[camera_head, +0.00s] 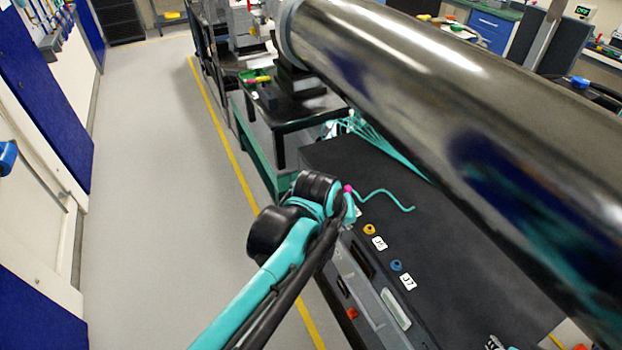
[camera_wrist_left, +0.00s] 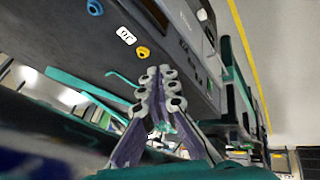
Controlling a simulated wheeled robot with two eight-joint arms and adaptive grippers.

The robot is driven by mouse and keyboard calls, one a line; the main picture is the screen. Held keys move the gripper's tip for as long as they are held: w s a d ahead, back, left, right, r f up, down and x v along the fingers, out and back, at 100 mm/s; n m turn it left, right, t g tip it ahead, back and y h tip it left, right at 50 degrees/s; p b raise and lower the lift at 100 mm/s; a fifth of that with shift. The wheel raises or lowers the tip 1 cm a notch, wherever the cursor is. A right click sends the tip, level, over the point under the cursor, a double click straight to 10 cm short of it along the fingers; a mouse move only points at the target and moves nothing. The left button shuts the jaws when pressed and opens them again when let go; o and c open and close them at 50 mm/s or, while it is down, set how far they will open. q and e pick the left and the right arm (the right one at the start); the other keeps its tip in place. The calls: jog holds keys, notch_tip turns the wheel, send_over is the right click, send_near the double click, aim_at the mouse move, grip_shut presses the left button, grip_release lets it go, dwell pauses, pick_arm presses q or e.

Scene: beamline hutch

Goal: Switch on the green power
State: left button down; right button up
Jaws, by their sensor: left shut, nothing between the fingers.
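My left gripper (camera_head: 351,208) is at the near-left edge of a dark bench top (camera_head: 440,260), mostly hidden behind its own wrist. In the left wrist view its fingers (camera_wrist_left: 158,82) are together and empty, and the tips point toward the dark unit. A yellow ring-shaped fitting (camera_head: 369,229) labelled J5 lies just right of the gripper; it also shows in the wrist view (camera_wrist_left: 143,52) close beyond the fingertips. A blue fitting (camera_head: 396,265) labelled J7 is farther along.
A large shiny dark cylinder (camera_head: 470,110) runs across above the bench. A teal cable (camera_head: 385,193) curls beside the gripper. The unit's front face has a red part (camera_head: 352,313) and a pale panel (camera_head: 395,308). Grey floor (camera_head: 150,200) is clear on the left.

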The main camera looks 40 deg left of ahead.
pick_arm(q)
jog(key=w+a+f+n+g+h+p, duration=0.1)
jog(key=w+a+f+n, duration=0.1)
jog(key=w+a+n, duration=0.55)
jog(key=w+a+f+n+g+p, duration=0.15)
jog(key=w+a+n, duration=0.35)
jog(key=a+n, duration=0.6)
jog(key=a+f+n+h, duration=0.1)
jog(key=a+f+n, duration=0.3)
jog(key=a, duration=0.7)
notch_tip(320, 180, down, 3)
jog(key=shift+w+a+r+p, duration=0.1)
jog(key=shift+w+a+p, duration=0.05)
jog(key=shift+a+p, duration=0.15)
pick_arm(e)
jog(key=r, duration=0.3)
jog(key=shift+w+d+r, duration=0.1)
jog(key=shift+w+r, duration=0.05)
jog(key=shift+w, duration=0.2)
pick_arm(q)
jog(key=shift+t, duration=0.25)
jog(key=w+d+f+b, duration=0.3)
jog(key=w+f, duration=0.3)
jog(key=f, duration=0.2)
jog(key=shift+w+d+f+b, duration=0.25)
jog(key=shift+w+f+b, duration=0.15)
jog(key=shift+b, duration=0.3)
pick_arm(e)
notch_tip(320, 180, down, 4)
jog(key=shift+f, duration=0.2)
